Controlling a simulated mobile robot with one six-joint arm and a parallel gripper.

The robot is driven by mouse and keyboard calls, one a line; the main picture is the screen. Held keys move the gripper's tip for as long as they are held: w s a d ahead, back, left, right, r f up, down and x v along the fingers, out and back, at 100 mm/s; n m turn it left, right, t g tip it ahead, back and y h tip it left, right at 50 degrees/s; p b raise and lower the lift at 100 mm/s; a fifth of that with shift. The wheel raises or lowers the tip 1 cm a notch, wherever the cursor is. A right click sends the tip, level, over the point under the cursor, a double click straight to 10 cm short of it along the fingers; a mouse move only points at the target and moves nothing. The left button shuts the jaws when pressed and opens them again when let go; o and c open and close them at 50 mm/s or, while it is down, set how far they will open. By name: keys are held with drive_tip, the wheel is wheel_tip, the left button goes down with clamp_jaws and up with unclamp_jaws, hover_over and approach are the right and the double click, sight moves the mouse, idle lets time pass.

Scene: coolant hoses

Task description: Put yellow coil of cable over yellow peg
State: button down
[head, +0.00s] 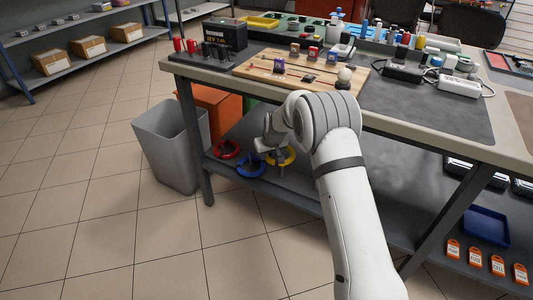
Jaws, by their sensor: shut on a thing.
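The yellow coil of cable (289,155) is at the lower shelf of the workbench, partly hidden by my gripper and arm. My gripper (279,163) reaches down under the bench top and is shut on the yellow coil. The fingertips are small and partly hidden. I cannot tell whether the coil still touches the shelf. I cannot make out a yellow peg in this view; my arm covers part of the bench.
A blue coil (250,169) and a red coil (227,149) lie left of the yellow one on the lower shelf (390,195). The bench top (430,110) overhangs my gripper. A grey bin (170,145) stands left of the bench leg. The floor in front is clear.

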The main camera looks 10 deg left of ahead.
sight(270, 164)
drive_tip(key=shift+s+a+f+b, duration=0.1)
drive_tip(key=shift+f+b, duration=2.4)
drive_tip(key=shift+f, duration=2.05)
drive_tip(key=c, duration=1.2)
unclamp_jaws()
drive_tip(key=shift+r, duration=0.1)
drive_tip(key=p+v, duration=0.3)
drive_tip(key=v, duration=0.4)
drive_tip(key=shift+s+r, duration=0.1)
drive_tip(key=shift+r, duration=0.15)
